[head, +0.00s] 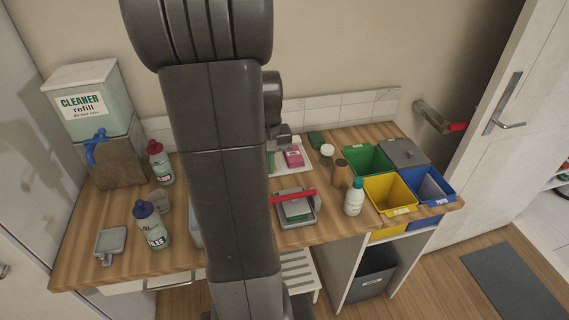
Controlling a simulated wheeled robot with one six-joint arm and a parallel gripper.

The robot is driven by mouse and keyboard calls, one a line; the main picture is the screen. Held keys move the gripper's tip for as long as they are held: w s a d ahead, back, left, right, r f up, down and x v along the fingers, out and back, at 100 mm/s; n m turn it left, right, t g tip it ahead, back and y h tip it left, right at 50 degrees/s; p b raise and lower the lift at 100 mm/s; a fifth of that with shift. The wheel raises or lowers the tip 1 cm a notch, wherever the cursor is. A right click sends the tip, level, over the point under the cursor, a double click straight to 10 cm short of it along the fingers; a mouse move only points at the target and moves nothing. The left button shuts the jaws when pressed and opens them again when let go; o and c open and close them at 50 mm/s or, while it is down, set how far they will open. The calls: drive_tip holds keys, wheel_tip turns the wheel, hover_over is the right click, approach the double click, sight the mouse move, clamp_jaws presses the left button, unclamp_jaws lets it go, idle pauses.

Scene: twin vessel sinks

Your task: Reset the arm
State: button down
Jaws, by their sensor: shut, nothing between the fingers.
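My arm stands upright across the middle of the head view and hides part of the wooden counter (100,262). My gripper (290,141) shows small and dark just right of the arm, near the back of the counter. It is shut and empty. It appears in front of or above a white tray (303,169) with a pink item (293,156) on it. I cannot tell the gap between them.
Left are a cleaner refill dispenser (82,98), a red-capped bottle (160,164) and a blue-capped bottle (151,226). Right are a white bottle (354,199), a brown bottle (340,174), and green (367,159), yellow (390,193) and blue (428,187) bins. A red-handled tool (293,197) lies across a grey tray (314,216).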

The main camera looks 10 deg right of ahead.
drive_tip(key=shift+r, duration=0.4)
drive_tip(key=shift+f, duration=0.1)
wheel_tip(320, 180, down, 8)
drive_tip(key=b, duration=0.6)
drive_tip(key=shift+s+b, duration=0.15)
drive_tip(key=shift+b, duration=0.15)
